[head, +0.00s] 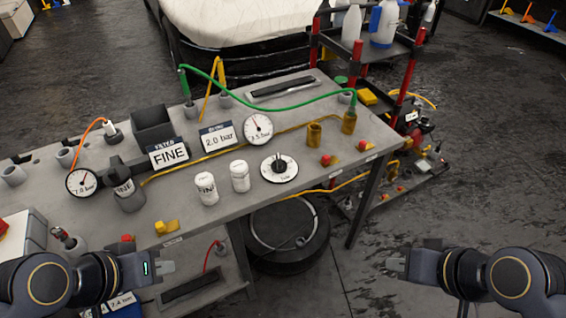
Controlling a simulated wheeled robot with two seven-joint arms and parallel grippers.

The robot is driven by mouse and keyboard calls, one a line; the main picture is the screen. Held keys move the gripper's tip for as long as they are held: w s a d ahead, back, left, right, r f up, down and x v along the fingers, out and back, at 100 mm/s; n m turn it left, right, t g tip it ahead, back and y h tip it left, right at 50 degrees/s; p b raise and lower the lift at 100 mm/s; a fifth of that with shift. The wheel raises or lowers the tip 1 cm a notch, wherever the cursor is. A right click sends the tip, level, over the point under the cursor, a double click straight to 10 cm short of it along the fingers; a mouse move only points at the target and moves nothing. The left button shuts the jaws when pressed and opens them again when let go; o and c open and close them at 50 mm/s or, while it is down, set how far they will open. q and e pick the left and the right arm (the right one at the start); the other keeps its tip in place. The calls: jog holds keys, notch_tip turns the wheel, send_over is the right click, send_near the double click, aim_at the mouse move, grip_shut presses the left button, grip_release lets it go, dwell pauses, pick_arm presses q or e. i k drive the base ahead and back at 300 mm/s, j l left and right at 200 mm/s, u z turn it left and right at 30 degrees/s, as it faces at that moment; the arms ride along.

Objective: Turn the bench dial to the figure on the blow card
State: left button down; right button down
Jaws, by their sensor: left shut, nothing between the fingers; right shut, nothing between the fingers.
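The bench dial (279,167) is a white round plate with a black knob, near the front edge of the grey bench. Its scale marks are too small to read. A card (217,136) with a dark top strip reads 2.0 bar; its heading is too small to read surely. A second card (169,153) reads FILTER, FINE. A round gauge (257,128) stands right of the 2.0 bar card, its small figure unclear. My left gripper (172,266) is shut and empty, in front of the bench at lower left. My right gripper (390,264) is shut and empty, right of the bench front.
Two white canisters (207,188) stand left of the dial. A left gauge (83,182) reads about 7.0 bar. A green hose arches over the bench. A black drum (288,236) stands below the edge.

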aim_at(278, 165)
jog(key=i+l+u, duration=0.15)
jog(key=u, duration=0.3)
jog(key=i+l+u, duration=0.2)
jog(key=u, duration=0.25)
jog(key=i+l+u, duration=0.1)
jog(key=l+u, duration=0.15)
jog(key=u, duration=0.2)
